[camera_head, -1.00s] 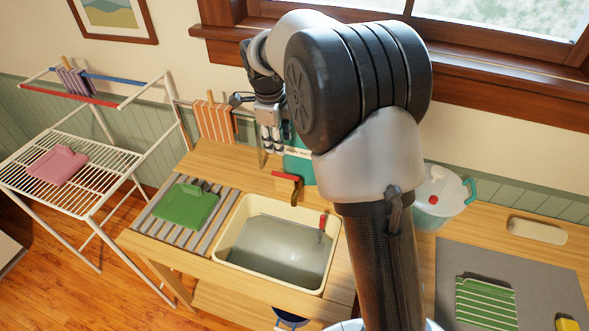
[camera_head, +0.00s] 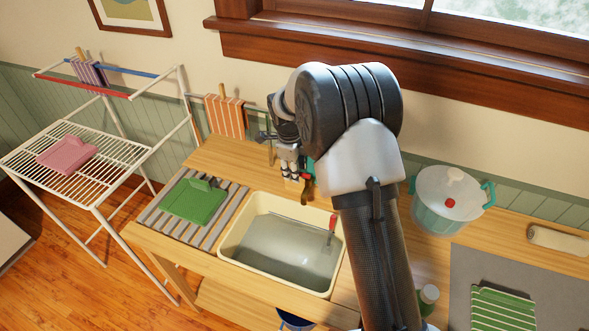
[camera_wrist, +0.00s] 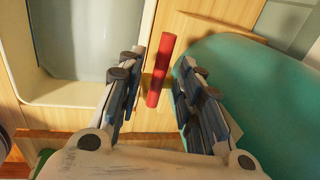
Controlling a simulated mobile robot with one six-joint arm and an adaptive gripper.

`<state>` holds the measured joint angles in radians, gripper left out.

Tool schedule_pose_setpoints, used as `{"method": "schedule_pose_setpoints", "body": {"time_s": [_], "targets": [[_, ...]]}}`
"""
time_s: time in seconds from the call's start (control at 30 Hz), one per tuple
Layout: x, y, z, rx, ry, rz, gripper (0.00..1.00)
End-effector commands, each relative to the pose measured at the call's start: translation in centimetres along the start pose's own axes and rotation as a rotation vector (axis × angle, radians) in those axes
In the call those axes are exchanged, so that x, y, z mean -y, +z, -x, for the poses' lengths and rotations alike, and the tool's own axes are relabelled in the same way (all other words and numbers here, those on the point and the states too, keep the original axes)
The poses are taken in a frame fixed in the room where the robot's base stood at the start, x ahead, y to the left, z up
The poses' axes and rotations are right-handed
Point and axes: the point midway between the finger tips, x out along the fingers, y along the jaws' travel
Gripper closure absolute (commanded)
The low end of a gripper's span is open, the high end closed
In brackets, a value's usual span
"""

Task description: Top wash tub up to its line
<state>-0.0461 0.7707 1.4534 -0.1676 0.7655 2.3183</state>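The cream wash tub (camera_head: 228,232) holds greyish water below its rim. A red-handled piece (camera_head: 331,224) stands at its right inner side; I cannot make out a fill line. A teal container (camera_head: 307,166) behind the tub is mostly hidden by my arm; its side fills the right of the wrist view (camera_wrist: 250,90). A red lever (camera_wrist: 160,70) stands in front of it, also partly visible in the head view (camera_head: 308,188). My gripper (camera_wrist: 158,68) is open, with its fingers apart on either side of the lever. Contact cannot be told.
A drying rack (camera_head: 60,160) stands at the left.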

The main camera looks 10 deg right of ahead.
Motion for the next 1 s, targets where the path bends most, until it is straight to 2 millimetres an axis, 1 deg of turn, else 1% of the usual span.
{"method": "schedule_pose_setpoints", "body": {"time_s": [0.2, 0.7, 1.0], "targets": [[0.02, -0.01, 0.0, 0.0, 0.0, 0.0, 0.68], [0.01, -0.02, 0.01, 0.0, 0.0, 0.0, 1.0], [0.01, -0.02, 0.01, 0.0, 0.0, 0.0, 1.0]]}}
